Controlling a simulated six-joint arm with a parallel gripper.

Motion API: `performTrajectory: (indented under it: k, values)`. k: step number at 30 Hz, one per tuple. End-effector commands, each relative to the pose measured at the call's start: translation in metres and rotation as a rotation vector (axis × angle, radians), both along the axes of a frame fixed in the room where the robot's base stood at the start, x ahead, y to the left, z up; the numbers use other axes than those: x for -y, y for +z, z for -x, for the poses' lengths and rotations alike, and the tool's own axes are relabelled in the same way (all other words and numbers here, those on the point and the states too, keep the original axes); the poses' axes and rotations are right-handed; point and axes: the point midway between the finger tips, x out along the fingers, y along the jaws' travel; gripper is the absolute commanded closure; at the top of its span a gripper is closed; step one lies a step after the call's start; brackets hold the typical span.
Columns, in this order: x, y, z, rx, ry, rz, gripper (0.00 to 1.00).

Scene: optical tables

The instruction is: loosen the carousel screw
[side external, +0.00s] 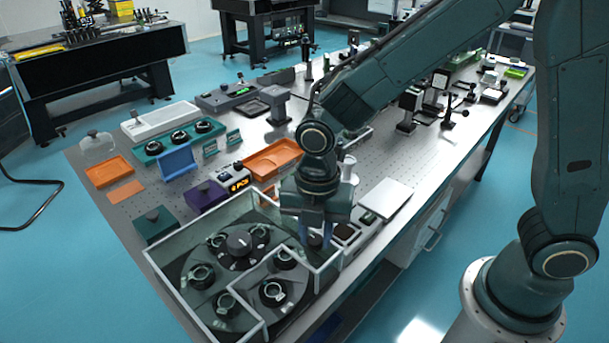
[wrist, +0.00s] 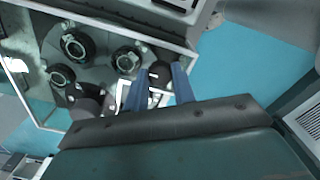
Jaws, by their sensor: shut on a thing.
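The carousel is a dark round plate (side external: 190,262) carrying several ringed mounts, inside a low clear-walled enclosure (side external: 165,285). It also shows at the upper left of the wrist view (wrist: 97,75). My gripper (side external: 316,235) points down at the enclosure's right corner. In the wrist view its two blue fingers (wrist: 160,72) stand on either side of a small dark knob with a white mark, the carousel screw (wrist: 155,74), and are shut on it. The fingers hide part of the screw. A larger black knob (side external: 239,243) stands at the middle of the plate.
The clear walls stand close around my gripper. A flat grey plate (side external: 385,199) lies to its right on the table. An orange tray (side external: 272,158), a purple box (side external: 205,195) and a green box (side external: 154,225) stand behind the enclosure. The table edge is near.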

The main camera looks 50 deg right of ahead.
Motion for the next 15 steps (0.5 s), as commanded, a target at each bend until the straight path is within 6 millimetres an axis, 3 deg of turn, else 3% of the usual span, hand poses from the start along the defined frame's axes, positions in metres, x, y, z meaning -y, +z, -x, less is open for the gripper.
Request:
performTrajectory:
  k: [15]
  values:
    - [0.0001,0.0005,0.0001,0.0,-0.249,0.0,0.97]
